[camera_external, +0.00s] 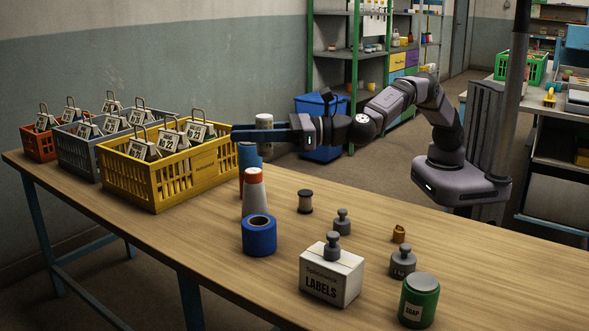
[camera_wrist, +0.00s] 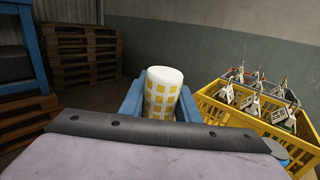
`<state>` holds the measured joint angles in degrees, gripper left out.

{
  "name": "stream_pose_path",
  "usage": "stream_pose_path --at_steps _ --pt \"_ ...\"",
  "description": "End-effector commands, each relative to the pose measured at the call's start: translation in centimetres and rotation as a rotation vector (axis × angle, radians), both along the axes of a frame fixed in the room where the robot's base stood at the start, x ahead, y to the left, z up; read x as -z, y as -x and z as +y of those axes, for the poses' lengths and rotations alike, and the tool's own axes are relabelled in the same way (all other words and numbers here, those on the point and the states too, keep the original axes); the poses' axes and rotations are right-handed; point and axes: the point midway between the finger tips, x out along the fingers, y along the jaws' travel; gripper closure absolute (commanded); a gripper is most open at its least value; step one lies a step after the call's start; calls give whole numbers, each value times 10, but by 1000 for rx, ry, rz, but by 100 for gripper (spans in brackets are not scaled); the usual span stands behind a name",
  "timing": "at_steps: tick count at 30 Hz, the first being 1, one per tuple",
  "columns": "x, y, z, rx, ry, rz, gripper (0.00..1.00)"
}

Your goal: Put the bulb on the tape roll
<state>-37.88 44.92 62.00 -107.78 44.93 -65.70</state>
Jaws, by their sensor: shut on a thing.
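The tape roll (camera_external: 259,237) is blue and sits on the table's front part in the outside view. My gripper (camera_external: 262,133) is above the table's far side, behind and above the tape roll, with blue fingers pointing left. It is shut on a white cylinder with yellow squares (camera_wrist: 162,92), upright between the fingers in the wrist view. The white cylinder's top (camera_external: 264,121) shows above the fingers in the outside view. I cannot pick out a thing that is clearly a bulb.
A white and orange cone (camera_external: 255,193) stands right behind the tape roll. A yellow crate (camera_external: 165,178) of tagged packs is to the left. A labels box (camera_external: 331,277) with a grey weight, a spool (camera_external: 305,201) and a green soap tin (camera_external: 418,301) stand to the right.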

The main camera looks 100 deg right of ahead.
Motion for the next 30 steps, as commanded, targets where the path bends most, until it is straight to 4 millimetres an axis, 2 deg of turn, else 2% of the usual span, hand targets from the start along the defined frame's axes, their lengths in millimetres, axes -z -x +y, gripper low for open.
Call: stream_pose_path --at_steps 1,7,17,30 --pt "10 0 2 -3 4 3 94" --pt "39 0 0 1 2 3 94" --pt "55 0 -1 1 -1 0 94" --pt "110 0 -1 2 0 0 94"
